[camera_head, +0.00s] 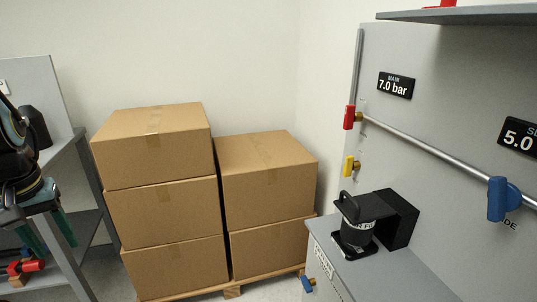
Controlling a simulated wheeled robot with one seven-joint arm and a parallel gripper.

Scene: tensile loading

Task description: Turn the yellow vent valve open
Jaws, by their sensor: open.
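The yellow valve (349,166) is on the left part of the grey upright panel (430,95), below a red valve. Its yellow handle hangs upright beside a small brass fitting. My gripper (56,247) is at the far left, pointing down with its two green fingers apart and nothing visible between them. It is far from the yellow valve, with the cardboard boxes lying between them in the picture. Part of my arm is cut off by the left edge.
A red valve (349,117) and a blue valve (502,199) are on the panel's pipe. A black device (356,225) stands on the grey cabinet, below the yellow valve. Stacked cardboard boxes (160,210) fill the middle. A grey bench (85,185) stands left.

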